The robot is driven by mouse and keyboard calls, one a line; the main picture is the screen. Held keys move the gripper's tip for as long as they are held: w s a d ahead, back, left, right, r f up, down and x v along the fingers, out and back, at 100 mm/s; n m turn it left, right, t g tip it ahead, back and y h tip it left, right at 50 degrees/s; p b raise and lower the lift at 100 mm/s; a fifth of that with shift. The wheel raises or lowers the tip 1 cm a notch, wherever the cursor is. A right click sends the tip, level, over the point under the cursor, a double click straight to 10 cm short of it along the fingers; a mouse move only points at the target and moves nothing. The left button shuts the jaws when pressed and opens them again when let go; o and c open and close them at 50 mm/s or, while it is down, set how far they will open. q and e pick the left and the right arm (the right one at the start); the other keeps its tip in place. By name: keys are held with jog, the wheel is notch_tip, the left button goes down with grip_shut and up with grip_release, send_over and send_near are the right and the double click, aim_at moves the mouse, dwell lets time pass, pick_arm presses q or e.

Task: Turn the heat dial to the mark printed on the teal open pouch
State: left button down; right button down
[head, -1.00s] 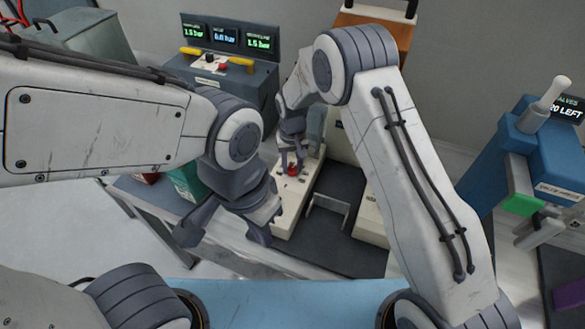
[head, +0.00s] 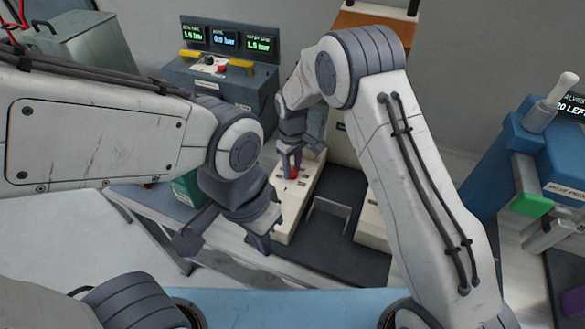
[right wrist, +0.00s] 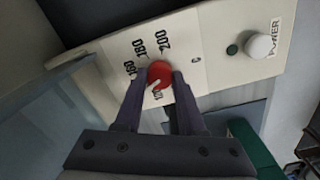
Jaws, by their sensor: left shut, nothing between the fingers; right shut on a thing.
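The red heat dial (right wrist: 158,74) sits on a cream panel (right wrist: 205,58) with the printed marks 160, 180 and 200 around it. A lower mark is partly hidden. A pale line on the dial points down-left in the right wrist view. My right gripper (right wrist: 155,84) is shut on the dial, one finger each side; in the head view it (head: 291,171) reaches down onto it. My left gripper (head: 259,244) is shut and empty, in front of the panel's near end. A teal item (head: 186,188), perhaps the pouch, is mostly hidden behind my left arm; no print is readable.
A white POWER knob (right wrist: 259,46) and a small green light (right wrist: 232,49) are on the same panel. A grey box with yellow handles (head: 238,66) and pressure displays stands behind. A blue valve machine (head: 545,150) stands right. The dark tray (head: 348,245) is clear.

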aim_at(292, 170)
dwell(0.3)
jog(key=c, duration=0.5)
grip_release()
jog(key=shift+r, duration=0.15)
notch_tip(292, 170, up, 10)
jog(key=b, duration=0.2)
jog(key=shift+r, duration=0.15)
